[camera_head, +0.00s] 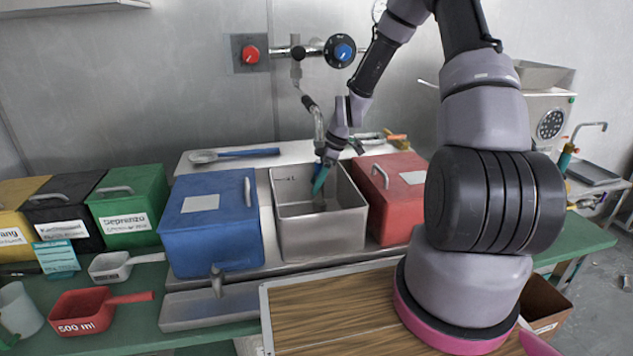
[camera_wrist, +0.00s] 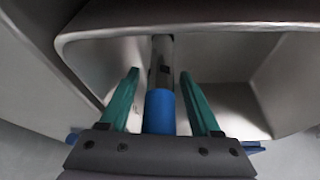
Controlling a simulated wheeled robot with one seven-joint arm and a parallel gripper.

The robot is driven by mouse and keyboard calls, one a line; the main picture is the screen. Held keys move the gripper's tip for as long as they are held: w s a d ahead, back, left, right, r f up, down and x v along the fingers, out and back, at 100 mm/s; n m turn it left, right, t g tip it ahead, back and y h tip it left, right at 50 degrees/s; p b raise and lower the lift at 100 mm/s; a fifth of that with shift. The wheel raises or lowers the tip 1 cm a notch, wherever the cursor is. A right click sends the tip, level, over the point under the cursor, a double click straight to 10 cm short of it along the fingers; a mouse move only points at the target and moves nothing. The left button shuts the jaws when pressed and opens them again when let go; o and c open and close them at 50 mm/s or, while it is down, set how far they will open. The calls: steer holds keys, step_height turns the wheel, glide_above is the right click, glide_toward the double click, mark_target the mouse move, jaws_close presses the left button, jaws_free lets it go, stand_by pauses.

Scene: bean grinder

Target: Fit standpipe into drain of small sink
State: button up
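The small sink (camera_head: 318,242) is a deep square steel basin between a blue bin and a red bin. Its rim also shows in the wrist view (camera_wrist: 200,22). A metal tube (camera_wrist: 161,62) with a blue lower part (camera_wrist: 159,112) in that view appears to be the standpipe. It runs down inside the sink. My gripper (camera_head: 319,186) points down into the sink. In the wrist view, its teal fingers (camera_wrist: 160,74) stand either side of the tube, with a visible gap on both sides. The drain is hidden, so I cannot tell whether the tube sits in it.
The blue bin (camera_head: 215,225) stands close left of the sink and the red bin (camera_head: 400,205) close right. A tap (camera_head: 318,125) hangs over the sink's back edge. A blue-handled ladle (camera_head: 235,154) lies behind. A wooden board (camera_head: 330,315) lies in front.

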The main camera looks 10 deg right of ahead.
steer(key=s+d+r+m+t+h, duration=0.1)
steer(key=s+d+r+m, duration=0.2)
steer(key=r, duration=0.8)
steer(key=s+d+r+m+h, duration=0.1)
steer(key=s+d+r+m, duration=0.15)
steer(key=r, duration=0.75)
steer(key=s+r+m+t, duration=0.5)
steer(key=s+r+m, duration=0.9)
steer(key=s, duration=0.6)
step_height(320, 180, up, 2)
steer(key=shift+d+r+m+h, duration=0.15)
steer(key=shift+m+h, duration=0.15)
steer(key=shift+m, duration=0.05)
